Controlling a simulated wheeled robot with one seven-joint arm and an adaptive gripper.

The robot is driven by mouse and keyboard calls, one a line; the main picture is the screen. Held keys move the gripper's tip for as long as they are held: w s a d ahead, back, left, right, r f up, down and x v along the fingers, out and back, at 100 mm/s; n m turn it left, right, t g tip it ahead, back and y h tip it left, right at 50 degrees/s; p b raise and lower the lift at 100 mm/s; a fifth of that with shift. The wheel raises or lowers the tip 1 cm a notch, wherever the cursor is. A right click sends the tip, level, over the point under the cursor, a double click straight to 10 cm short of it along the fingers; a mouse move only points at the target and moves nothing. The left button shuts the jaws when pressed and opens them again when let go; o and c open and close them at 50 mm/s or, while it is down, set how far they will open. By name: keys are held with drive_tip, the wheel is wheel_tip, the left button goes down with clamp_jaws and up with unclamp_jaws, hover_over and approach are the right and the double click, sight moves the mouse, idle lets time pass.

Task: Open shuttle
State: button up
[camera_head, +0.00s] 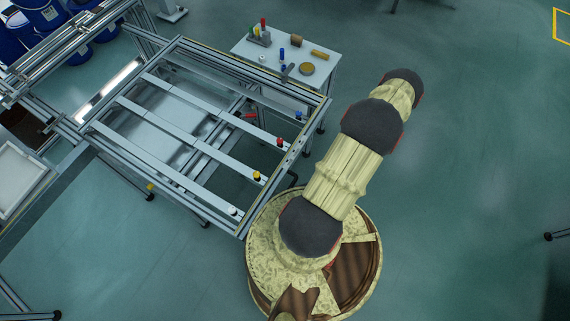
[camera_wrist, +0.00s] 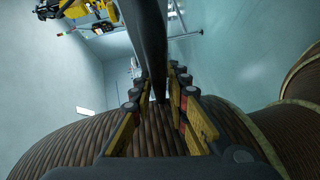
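The panel fixture (camera_head: 181,40) is an open aluminium frame left of my arm in the head view. Several flat grey cross bars (camera_head: 190,142) span it. Near their right ends sit a blue knob (camera_head: 299,116), a red knob (camera_head: 279,141), a yellow knob (camera_head: 256,176) and a white knob (camera_head: 232,211). I cannot tell which part is the shuttle. My gripper (camera_wrist: 158,76) shows in the wrist view with its yellow-sided fingers apart and nothing visibly held. A dark bar appears between or behind the fingers. The head view does not show the fingers; my arm points to the upper right, away from the fixture.
A small white table (camera_head: 318,80) with coloured parts stands behind the fixture. Blue drums (camera_head: 42,15) stand at the upper left. More rails and a white tray (camera_head: 18,178) lie at the left.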

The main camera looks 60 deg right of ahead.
drive_tip(key=o, duration=0.3)
drive_tip(key=v, duration=1.2)
drive_tip(key=shift+r, duration=0.1)
idle(0.4)
